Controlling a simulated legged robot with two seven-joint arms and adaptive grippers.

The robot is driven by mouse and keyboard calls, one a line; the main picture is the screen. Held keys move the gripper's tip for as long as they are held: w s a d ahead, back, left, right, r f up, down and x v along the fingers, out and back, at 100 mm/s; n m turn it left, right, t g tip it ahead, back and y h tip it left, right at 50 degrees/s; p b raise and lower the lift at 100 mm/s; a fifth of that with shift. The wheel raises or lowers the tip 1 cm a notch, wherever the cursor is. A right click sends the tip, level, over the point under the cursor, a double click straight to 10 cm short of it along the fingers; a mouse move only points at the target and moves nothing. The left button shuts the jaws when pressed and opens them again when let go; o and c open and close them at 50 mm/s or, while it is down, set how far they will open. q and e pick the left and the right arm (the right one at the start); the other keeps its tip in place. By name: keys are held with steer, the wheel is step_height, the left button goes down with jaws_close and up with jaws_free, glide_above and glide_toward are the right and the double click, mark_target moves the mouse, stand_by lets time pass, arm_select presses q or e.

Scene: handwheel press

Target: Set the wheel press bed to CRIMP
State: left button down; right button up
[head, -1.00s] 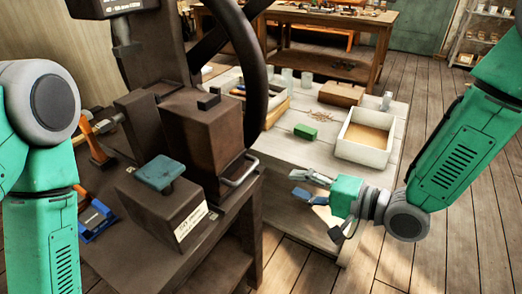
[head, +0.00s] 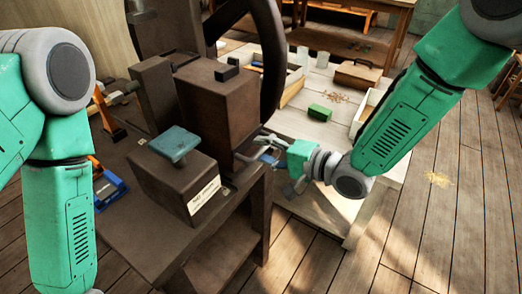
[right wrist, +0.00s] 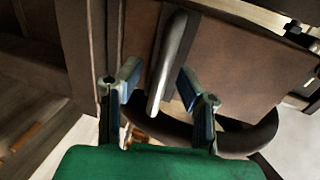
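The brown press (head: 215,110) stands on a dark bench, with its dark handwheel (head: 268,50) rising at its right side. A metal bar handle (right wrist: 168,65) sticks out of a brown face in the right wrist view. My right gripper (head: 262,152) is at the press's right side, where its fingers partly hide the handle. In the right wrist view my right gripper (right wrist: 158,80) is open, with the handle between its blue-tipped fingers and a gap on each side. My left arm shows at the left, but its gripper is out of view. I see no readable CRIMP mark.
A labelled brown block with a teal pad (head: 174,143) stands in front of the press. Blue and orange tools (head: 108,188) lie at its left. A pale table (head: 300,120) behind my right gripper holds a green block (head: 319,113) and boxes.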

mark_target(235, 139)
steer(key=shift+w+a+f, duration=0.15)
steer(key=shift+w+a, duration=0.1)
steer(key=shift+a, duration=0.15)
steer(key=shift+d, duration=0.35)
jaws_close()
steer(key=shift+w+a, duration=0.15)
steer(key=shift+a, duration=0.35)
steer(key=x, duration=0.4)
steer(key=r+x, duration=0.1)
steer(key=x, duration=0.2)
steer(key=shift+a, duration=0.25)
jaws_free()
steer(key=shift+w+a+r, duration=0.1)
steer(key=shift+w+a, duration=0.05)
steer(key=shift+a, duration=0.05)
